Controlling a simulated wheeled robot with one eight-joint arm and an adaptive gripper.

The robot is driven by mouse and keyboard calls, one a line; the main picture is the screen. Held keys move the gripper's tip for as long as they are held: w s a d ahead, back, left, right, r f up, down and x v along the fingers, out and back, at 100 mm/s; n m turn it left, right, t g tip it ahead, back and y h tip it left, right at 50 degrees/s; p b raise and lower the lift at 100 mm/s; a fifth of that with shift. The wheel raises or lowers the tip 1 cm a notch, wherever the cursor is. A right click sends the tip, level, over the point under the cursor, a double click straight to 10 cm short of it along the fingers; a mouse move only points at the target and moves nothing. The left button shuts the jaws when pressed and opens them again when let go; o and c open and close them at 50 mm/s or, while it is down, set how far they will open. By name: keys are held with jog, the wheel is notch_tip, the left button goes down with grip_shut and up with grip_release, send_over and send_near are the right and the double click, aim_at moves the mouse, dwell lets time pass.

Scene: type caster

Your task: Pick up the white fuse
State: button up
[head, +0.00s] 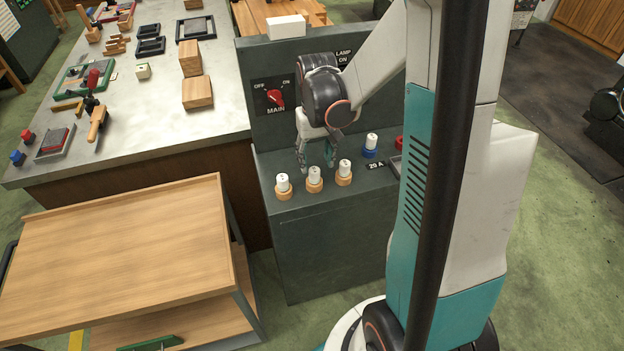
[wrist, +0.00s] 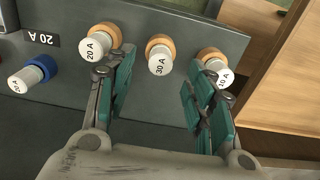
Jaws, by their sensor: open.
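Several white fuses show. Three stand in wooden ring holders along the panel's front edge: a left one (head: 283,182), a middle one (head: 314,173) and a right one (head: 345,167). In the wrist view they read 20 A (wrist: 94,48), 30 A (wrist: 160,62) and 10 A (wrist: 220,74). Another white fuse (head: 371,140) sits in a blue holder, also at the left of the wrist view (wrist: 26,79). My gripper (head: 317,168) is open and empty, pointing down over the row. In the wrist view its fingers (wrist: 162,72) appear either side of the 30 A fuse; contact is unclear.
A dark panel (head: 262,135) with a red MAIN switch (head: 277,98) rises behind the row. A red holder (head: 399,142) is partly hidden by my arm. A wooden trolley (head: 120,250) stands front left; a cluttered bench (head: 150,120) lies behind it.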

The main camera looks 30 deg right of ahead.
aim_at(314, 170)
jog(key=f, duration=0.2)
jog(key=f+b, duration=0.1)
jog(key=f, duration=0.1)
jog(key=f+b, duration=0.1)
jog(key=f, duration=0.1)
jog(key=shift+w+f, duration=0.2)
jog(key=shift+w, duration=0.1)
jog(key=shift+r, duration=0.1)
jog(key=c, duration=1.2)
